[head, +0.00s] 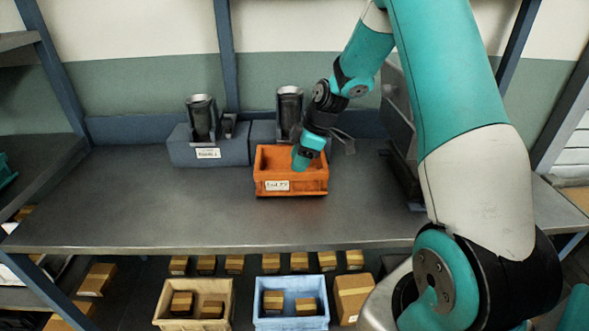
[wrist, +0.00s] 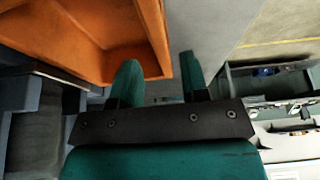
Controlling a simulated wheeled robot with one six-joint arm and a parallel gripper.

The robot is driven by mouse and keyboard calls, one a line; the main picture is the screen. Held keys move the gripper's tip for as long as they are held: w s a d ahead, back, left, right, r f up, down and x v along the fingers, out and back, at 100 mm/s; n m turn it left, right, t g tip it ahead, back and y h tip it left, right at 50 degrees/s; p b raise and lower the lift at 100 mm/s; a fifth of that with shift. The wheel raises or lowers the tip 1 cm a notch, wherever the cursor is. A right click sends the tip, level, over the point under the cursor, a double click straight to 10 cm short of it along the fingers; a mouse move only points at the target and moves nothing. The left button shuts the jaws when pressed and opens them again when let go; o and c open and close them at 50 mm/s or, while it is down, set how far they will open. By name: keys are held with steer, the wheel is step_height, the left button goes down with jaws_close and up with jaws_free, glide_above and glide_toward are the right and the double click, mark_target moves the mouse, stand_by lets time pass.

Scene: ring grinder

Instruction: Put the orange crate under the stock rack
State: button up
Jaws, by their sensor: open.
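The orange crate (head: 291,185) stands upright on the grey metal shelf of the stock rack, with a white label on its front. It looks empty inside. In the wrist view the crate (wrist: 125,62) fills the upper left, and its right wall rises by my fingers. My gripper (head: 303,158) is at the right part of the crate. In the wrist view my gripper (wrist: 160,78) is open, its two teal fingers apart, one close to the crate's wall and the other over the grey shelf. Whether a finger touches the crate I cannot tell.
Two grey-blue blocks with dark cylinders, one labelled (head: 208,150), stand behind the crate. A grey panel (head: 398,125) stands to the right. Below the shelf (head: 130,205) are a tan bin (head: 163,303), a light blue bin (head: 290,323) and several cardboard boxes. The shelf's left side is clear.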

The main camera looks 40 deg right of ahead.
steer(key=a+v, duration=0.1)
steer(key=v, duration=0.7)
steer(key=s+a+r+m+g, duration=0.1)
steer(key=s+a+r, duration=0.2)
steer(key=a, duration=0.5)
steer(key=s+a+r, duration=0.3)
steer(key=s+a, duration=0.1)
steer(key=a, duration=0.3)
steer(key=s+a+r+m, duration=0.1)
steer(key=s+a, duration=0.5)
steer(key=s, duration=0.3)
steer(key=s+a+r+m+g, duration=0.1)
steer(key=s+a+m, duration=0.1)
steer(key=s+a, duration=0.4)
steer(key=s, duration=0.3)
steer(key=shift+s+g+b, duration=0.3)
steer(key=shift+s, duration=0.05)
steer(key=shift+d, duration=0.1)
